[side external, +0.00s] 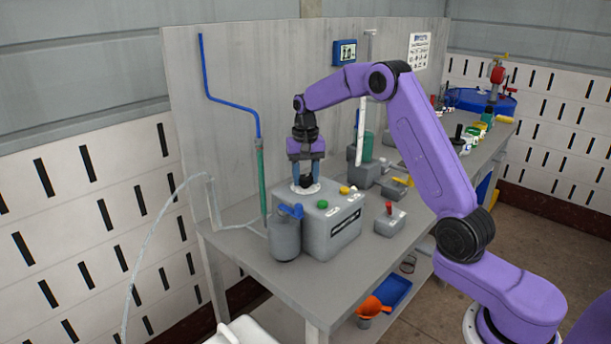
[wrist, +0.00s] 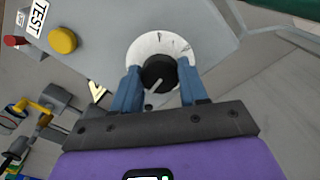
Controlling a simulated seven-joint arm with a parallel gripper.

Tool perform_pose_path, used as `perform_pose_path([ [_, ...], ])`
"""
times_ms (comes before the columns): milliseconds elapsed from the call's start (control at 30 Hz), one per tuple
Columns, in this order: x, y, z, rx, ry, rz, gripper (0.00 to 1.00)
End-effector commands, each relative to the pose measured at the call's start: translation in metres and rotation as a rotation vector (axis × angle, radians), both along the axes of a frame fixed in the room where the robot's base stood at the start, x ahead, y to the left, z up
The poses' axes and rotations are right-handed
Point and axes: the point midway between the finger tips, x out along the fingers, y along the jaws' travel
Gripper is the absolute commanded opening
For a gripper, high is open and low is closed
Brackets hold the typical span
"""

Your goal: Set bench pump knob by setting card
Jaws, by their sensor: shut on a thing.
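The bench pump (side external: 333,228) is a grey box near the left end of the bench. Its black knob (wrist: 159,73) has a pale pointer line and sits on a white round dial (wrist: 146,44) with dark tick marks. My gripper (wrist: 160,88) points down over the pump top, its blue fingers on either side of the knob and shut on it. In the side view my gripper (side external: 307,187) hides most of the knob. A white sheet with print (side external: 419,50) hangs on the back panel; I cannot tell whether it is the setting card.
Yellow (side external: 344,190) and green (side external: 322,204) buttons stand on the pump top beside the dial. A grey cylinder with a blue valve (side external: 286,236) stands at its left. A small box with a red lever (side external: 389,218) is to the right. Bare bench lies in front.

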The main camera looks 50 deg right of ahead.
Motion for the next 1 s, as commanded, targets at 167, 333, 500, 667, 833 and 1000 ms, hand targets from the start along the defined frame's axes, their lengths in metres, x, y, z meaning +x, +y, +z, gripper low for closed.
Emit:
perform_pose_path([
  [167, 0.001, 0.0, 0.002, -0.001, -0.005, 0.001, 0.13],
  [333, 0.001, 0.0, 0.002, -0.001, -0.005, 0.001, 0.69],
  [500, 0.001, 0.0, 0.001, -0.001, -0.003, 0.001, 0.69],
  [667, 0.001, 0.0, 0.003, -0.001, -0.003, 0.001, 0.69],
  [833, 0.001, 0.0, 0.023, -0.001, -0.005, 0.001, 0.69],
  [1000, 0.001, 0.0, 0.057, -0.001, -0.009, 0.001, 0.69],
])
